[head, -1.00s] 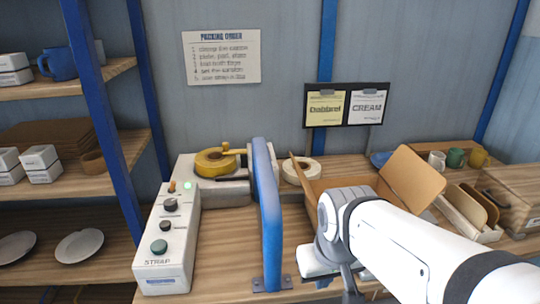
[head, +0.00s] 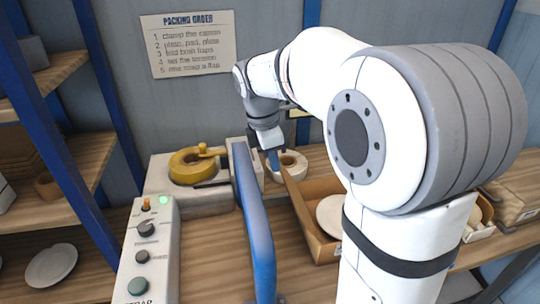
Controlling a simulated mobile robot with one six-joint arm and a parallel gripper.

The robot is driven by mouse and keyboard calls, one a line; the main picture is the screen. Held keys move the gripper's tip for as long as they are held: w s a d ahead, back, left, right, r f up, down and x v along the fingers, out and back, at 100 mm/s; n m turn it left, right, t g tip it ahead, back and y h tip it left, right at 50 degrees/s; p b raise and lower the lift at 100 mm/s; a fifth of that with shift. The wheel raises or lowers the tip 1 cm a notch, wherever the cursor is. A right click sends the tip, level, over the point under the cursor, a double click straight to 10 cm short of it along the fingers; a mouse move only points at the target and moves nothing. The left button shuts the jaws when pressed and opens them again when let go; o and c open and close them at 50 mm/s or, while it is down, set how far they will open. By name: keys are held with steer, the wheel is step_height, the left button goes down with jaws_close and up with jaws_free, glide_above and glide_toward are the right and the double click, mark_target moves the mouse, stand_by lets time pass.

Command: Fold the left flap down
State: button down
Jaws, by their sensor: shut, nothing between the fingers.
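The open cardboard carton (head: 318,240) stands on the bench right of the blue arch. Its left flap (head: 294,190) stands up as a narrow brown panel along the left side. A pale round plate (head: 332,212) lies inside the carton. My gripper (head: 273,160) is shut and empty, pointing down just left of and behind the flap, in front of the white tape roll. Whether it touches the flap I cannot tell. My arm hides the right part of the carton and its right flap.
The blue arch (head: 256,225) rises close left of the carton. The strapping machine with a yellow reel (head: 190,168) and a control box (head: 150,240) with a lit green lamp are left of it. A white roll (head: 292,165) lies behind the carton.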

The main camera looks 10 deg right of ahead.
mark_target(296, 196)
step_height(296, 196, down, 7)
steer(key=d, duration=0.1)
steer(key=shift+d, duration=0.15)
steer(key=shift+p, duration=0.3)
